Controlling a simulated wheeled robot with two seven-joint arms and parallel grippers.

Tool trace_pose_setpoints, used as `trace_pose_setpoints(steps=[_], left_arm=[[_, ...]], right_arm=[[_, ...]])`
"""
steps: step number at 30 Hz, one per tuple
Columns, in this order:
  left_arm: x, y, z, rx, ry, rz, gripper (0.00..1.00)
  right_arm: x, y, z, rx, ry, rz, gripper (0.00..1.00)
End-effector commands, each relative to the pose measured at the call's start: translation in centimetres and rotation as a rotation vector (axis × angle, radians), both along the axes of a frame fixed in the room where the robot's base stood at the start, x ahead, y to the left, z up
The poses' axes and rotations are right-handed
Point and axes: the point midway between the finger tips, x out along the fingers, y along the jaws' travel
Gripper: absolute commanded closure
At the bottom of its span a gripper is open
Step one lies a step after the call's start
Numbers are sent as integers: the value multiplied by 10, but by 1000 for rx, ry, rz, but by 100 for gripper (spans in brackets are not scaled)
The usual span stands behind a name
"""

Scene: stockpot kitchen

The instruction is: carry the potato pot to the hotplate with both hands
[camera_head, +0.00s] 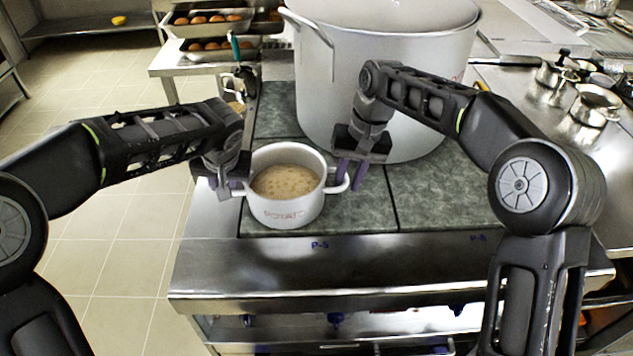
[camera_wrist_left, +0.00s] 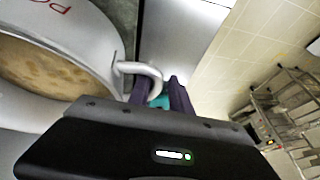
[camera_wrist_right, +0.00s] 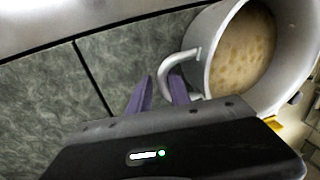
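The potato pot (camera_head: 287,208) is small and white, marked POTATO, and holds brown, lumpy contents. It stands upright at the front left of the grey-green plates (camera_head: 350,210), over the P-5 label. My left gripper (camera_head: 224,184) is at its left handle (camera_wrist_left: 140,68); the fingers are apart, with the handle's outer bar between them. My right gripper (camera_head: 352,174) is at its right handle (camera_wrist_right: 182,62); one finger is inside the loop and one outside, with a gap between them. I cannot tell which surface is the hotplate.
A very large stockpot (camera_head: 400,75) stands close behind the potato pot. Trays of brown food (camera_head: 210,20) are at the back left. Small pans (camera_head: 597,103) are on the right counter. Bare plate lies right of the potato pot.

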Motion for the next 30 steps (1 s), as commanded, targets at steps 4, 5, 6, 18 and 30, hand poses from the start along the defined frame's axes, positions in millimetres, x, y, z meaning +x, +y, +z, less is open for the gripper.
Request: trace_pose_setpoints(steps=[4, 5, 6, 18, 30], left_arm=[[-1, 0, 0, 0, 4, 1, 68], [-1, 0, 0, -1, 3, 0, 65], [-1, -1, 0, -2, 3, 0, 63], [-4, -6, 9, -6, -1, -5, 63], [-31, -18, 76, -6, -3, -3, 63]], right_arm=[[0, 0, 1, 0, -1, -1, 70], [0, 0, 2, 0, -1, 0, 67], [0, 1, 2, 1, -1, 0, 65], [0, 4, 2, 4, -1, 3, 65], [-1, 4, 2, 5, -1, 4, 65]])
